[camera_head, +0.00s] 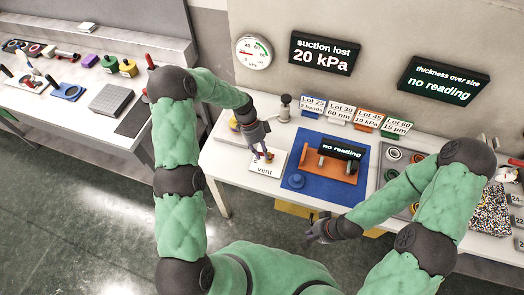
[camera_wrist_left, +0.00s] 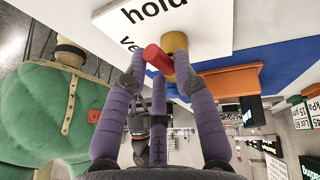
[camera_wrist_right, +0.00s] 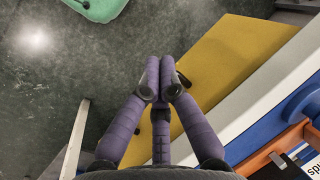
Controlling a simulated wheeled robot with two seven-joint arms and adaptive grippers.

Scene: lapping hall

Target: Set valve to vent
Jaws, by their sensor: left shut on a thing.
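The valve is a brass-coloured stem (camera_wrist_left: 174,42) with a red lever (camera_wrist_left: 157,58), on a white plate (camera_wrist_left: 215,25) lettered "hold" and partly hidden "ve…". In the head view the plate (camera_head: 265,170) reads "vent" along its front edge. My left gripper (camera_head: 264,157) is over the plate, its fingers shut on the red lever. The same gripper shows in the left wrist view (camera_wrist_left: 160,70) with fingers around the lever. My right gripper (camera_head: 318,236) is shut and empty below the table's front edge; its fingertips touch in the right wrist view (camera_wrist_right: 160,80).
A round gauge (camera_head: 254,52) and a sign (camera_head: 322,54) reading "suction lost 20 kPa" are on the wall. A blue mat (camera_head: 320,195) with an orange fixture (camera_head: 330,166) lies right of the valve. A yellow bin (camera_wrist_right: 225,65) is under the table edge near my right gripper.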

